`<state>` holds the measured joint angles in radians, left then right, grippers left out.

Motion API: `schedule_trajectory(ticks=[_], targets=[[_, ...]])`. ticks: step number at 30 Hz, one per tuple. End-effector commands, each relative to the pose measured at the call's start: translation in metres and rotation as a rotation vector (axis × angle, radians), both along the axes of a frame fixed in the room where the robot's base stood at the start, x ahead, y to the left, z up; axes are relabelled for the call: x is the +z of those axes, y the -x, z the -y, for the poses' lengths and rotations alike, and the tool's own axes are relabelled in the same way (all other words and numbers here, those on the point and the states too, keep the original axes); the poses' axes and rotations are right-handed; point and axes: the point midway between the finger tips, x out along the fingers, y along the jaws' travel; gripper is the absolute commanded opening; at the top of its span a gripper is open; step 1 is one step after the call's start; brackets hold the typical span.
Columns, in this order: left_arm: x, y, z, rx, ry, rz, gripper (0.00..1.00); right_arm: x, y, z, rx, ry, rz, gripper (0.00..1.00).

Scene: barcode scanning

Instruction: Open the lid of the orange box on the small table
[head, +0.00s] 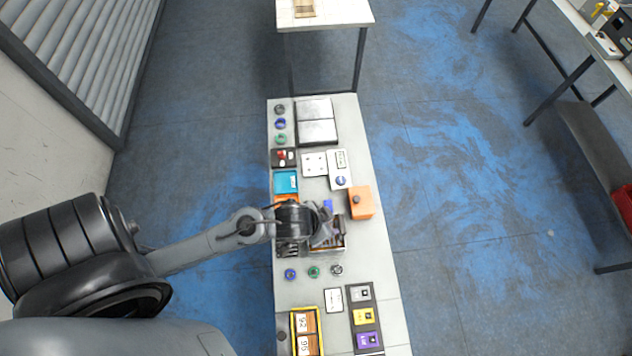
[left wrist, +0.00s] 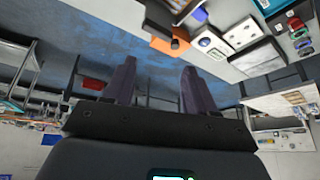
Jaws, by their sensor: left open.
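The orange box (head: 361,208) sits near the right edge of the long narrow white table, with a small dark round spot on its top. Its lid looks closed. In the left wrist view the orange box (left wrist: 168,46) shows at the top, beyond the fingers and apart from them. My left gripper (head: 327,231) is just left of and below the box in the head view, over an open tray. Its two dark fingers (left wrist: 158,75) are apart with nothing between them. My right gripper is in neither view.
The white table (head: 365,270) carries several coloured buttons, panels and a blue bin (head: 286,182). A brown-rimmed tray (head: 342,248) lies partly under my left gripper. A yellow-edged holder (head: 294,328) is at the near end.

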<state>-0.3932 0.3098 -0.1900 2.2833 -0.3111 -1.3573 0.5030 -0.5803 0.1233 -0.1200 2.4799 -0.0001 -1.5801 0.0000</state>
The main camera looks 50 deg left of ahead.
Motion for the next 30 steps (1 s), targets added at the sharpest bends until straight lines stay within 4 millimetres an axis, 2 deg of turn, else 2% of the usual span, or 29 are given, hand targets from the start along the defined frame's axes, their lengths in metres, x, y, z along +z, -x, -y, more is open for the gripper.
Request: schedule_trajectory(ticks=[20, 23, 30], targets=[[0.004, 0.006, -0.001, -0.001, -0.003, -0.011, 0.56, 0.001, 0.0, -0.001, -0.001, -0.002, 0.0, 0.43], [0.012, 0.015, -0.002, 0.002, -0.005, -0.028, 0.56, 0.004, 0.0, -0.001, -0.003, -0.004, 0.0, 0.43], [0.037, 0.058, -0.013, 0.001, -0.005, -0.132, 0.56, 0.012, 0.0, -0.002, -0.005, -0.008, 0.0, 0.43]])
